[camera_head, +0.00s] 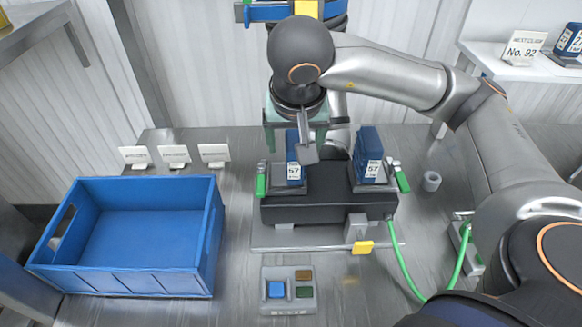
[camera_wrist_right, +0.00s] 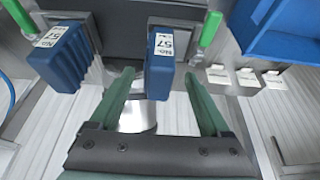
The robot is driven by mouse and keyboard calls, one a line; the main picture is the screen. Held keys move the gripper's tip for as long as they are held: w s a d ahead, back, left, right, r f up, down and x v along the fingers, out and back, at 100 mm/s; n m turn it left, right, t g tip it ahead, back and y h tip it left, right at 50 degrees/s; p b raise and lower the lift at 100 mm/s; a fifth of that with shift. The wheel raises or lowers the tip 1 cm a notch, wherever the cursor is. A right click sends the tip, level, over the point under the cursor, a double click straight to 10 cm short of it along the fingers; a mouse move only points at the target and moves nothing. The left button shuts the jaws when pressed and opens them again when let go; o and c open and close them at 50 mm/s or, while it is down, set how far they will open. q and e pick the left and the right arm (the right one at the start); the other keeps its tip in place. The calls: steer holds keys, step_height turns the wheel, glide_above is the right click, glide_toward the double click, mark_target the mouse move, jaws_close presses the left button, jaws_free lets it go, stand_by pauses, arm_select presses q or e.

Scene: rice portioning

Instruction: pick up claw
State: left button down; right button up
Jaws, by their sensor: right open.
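My right gripper (camera_head: 296,125) is behind the dark two-block holder, partly hidden by its own wrist. In the wrist view its two green fingers (camera_wrist_right: 159,75) are apart. The left "57" blue block (camera_head: 293,160) shows beyond and between them in the wrist view (camera_wrist_right: 160,72); I cannot tell whether they touch it. The right "57" block (camera_head: 367,150) stands to the side, also in the wrist view (camera_wrist_right: 68,58). No separate thing is clearly recognisable as a claw. My left gripper is not in view.
The dark holder (camera_head: 325,211) has green handles at both sides. A blue bin (camera_head: 140,280) stands at left, with white cards (camera_head: 174,154) behind it. A button box (camera_head: 288,308) is in front. A small grey cup (camera_head: 431,181) is at right, near a green cable (camera_head: 405,270).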

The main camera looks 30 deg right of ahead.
steer(key=x, duration=0.4)
steer(key=shift+w+d, duration=0.25)
steer(key=shift+d, duration=0.1)
steer(key=shift+w+f, duration=0.2)
steer(key=shift+f, duration=0.3)
jaws_close()
steer(key=shift+r, duration=0.1)
stand_by(0.7)
